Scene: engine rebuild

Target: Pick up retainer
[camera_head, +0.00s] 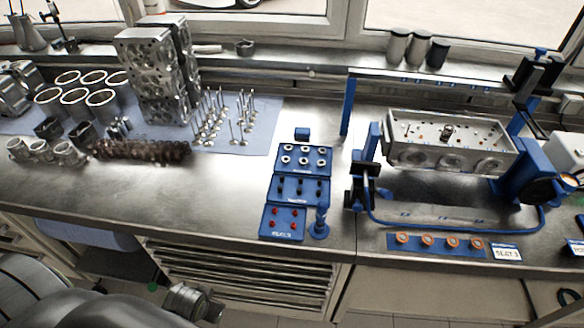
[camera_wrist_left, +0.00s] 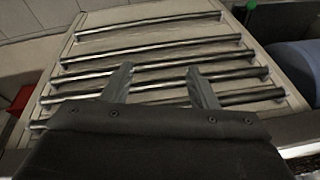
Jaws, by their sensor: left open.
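The retainers appear to be the small silvery rings (camera_head: 304,148) in the top section of the stepped blue tray on the bench. Several sit there in two rows, upright or flat I cannot tell. The tray's label is too small to read surely. My left gripper (camera_wrist_left: 161,82) is open and empty in the left wrist view, with both fingers in front of the drawer fronts below the bench. It is well below and left of the tray. In the head view, my left arm fills the bottom left corner. My right gripper is not in view.
The blue tray (camera_head: 262,222) also holds dark parts (camera_head: 297,188) and red parts (camera_head: 284,219). A blue post (camera_head: 320,220) stands at its right. A cylinder head (camera_head: 450,138) rests in a blue fixture farther right. The bench's front edge and drawers (camera_head: 235,272) lie near my arm.

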